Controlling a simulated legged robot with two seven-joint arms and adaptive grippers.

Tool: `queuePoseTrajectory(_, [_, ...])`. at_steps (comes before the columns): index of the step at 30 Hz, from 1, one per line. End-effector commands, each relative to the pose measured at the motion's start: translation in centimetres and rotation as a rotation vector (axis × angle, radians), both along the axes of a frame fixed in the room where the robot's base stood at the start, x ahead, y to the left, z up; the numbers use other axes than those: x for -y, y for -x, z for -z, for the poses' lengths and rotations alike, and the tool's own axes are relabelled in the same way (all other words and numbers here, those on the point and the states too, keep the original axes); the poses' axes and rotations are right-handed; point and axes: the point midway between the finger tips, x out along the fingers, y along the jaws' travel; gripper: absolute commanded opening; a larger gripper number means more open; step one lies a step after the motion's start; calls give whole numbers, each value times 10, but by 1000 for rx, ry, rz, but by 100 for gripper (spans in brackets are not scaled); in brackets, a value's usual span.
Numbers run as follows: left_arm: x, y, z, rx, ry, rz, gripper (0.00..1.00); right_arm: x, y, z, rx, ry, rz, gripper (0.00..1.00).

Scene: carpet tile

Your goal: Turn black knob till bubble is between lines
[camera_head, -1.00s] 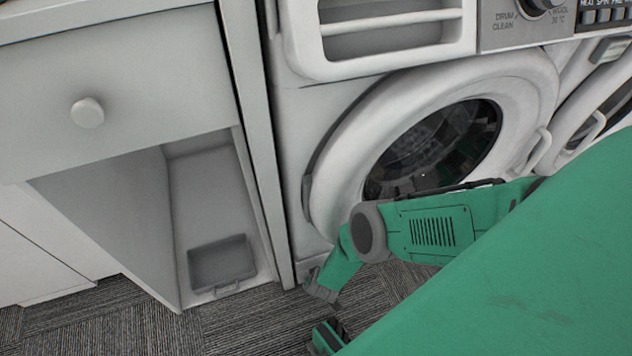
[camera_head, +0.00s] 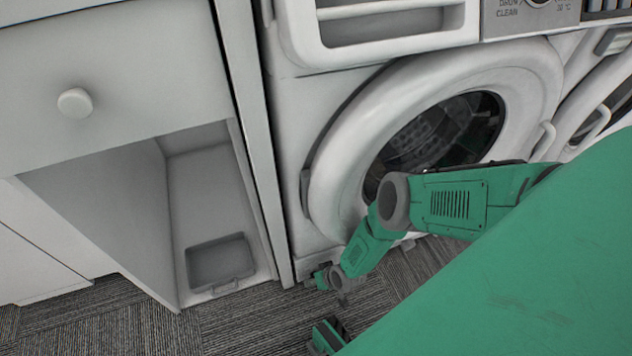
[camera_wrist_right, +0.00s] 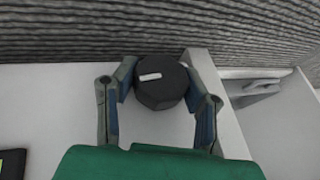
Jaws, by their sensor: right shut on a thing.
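The black knob (camera_wrist_right: 160,94) with a white pointer mark on its top is in the upper middle of the right wrist view. My right gripper (camera_wrist_right: 158,77) has one finger on each side of the knob and is shut on it. The pointer mark lies nearly level across the picture. In the head view my right arm reaches down to the lower left corner of the washer (camera_head: 335,190), where the knob cannot be made out. A dark panel with a yellow-green patch (camera_wrist_right: 12,163) shows at the lower left of the wrist view; no bubble or lines can be read. My left gripper is not in view.
A white cabinet (camera_head: 130,65) with a round pull stands left of the washer, close beside it. Its open lower bay holds a grey tray (camera_head: 221,288). A second machine (camera_head: 607,100) stands at the right. Grey carpet (camera_head: 240,325) lies in front.

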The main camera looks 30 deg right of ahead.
Motion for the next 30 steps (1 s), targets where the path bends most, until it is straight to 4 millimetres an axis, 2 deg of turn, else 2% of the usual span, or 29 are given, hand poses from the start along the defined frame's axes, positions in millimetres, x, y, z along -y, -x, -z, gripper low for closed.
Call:
queuePoseTrajectory(3, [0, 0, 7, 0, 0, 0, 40, 1, 2, 3, 10, -52, 2, 10])
queuePoseTrajectory(14, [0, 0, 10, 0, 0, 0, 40, 0, 2, 1, 35, -160, 1, 10])
queuePoseTrajectory(30, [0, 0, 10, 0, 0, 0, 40, 0, 3, 1, 40, -186, -1, 10])
